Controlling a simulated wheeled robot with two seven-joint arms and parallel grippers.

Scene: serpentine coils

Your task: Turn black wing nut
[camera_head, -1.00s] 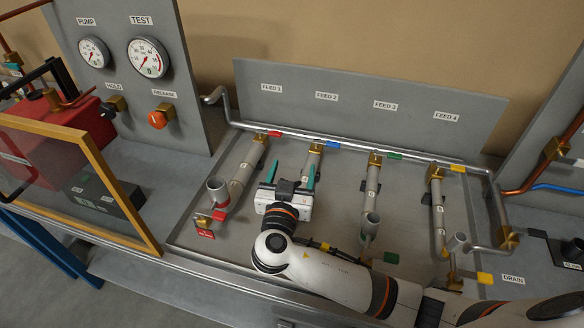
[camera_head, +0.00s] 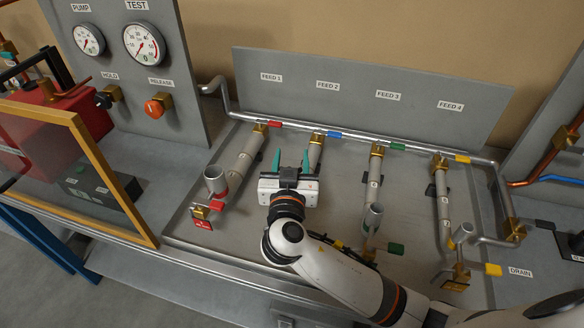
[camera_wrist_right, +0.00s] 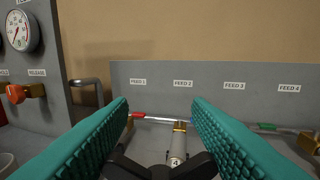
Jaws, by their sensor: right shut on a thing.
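My right gripper (camera_head: 291,158) is over the tray at the second feed pipe (camera_head: 316,153), its two teal fingers pointing toward the back panel. A dark part (camera_head: 289,175), which I take to be the black wing nut, sits low between the fingers, close to the palm. In the right wrist view a black winged shape (camera_wrist_right: 160,170) shows at the bottom between the teal fingers (camera_wrist_right: 160,115), in front of the grey pipe. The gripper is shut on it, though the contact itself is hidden. My left gripper is out of view.
Other feed pipes stand on both sides, the first (camera_head: 240,160) at left and the third (camera_head: 374,185) at right. A panel with gauges (camera_head: 145,44), a black HOLD knob (camera_head: 104,100) and an orange RELEASE knob (camera_head: 154,106) stands at left. A yellow-framed screen (camera_head: 112,160) is near left.

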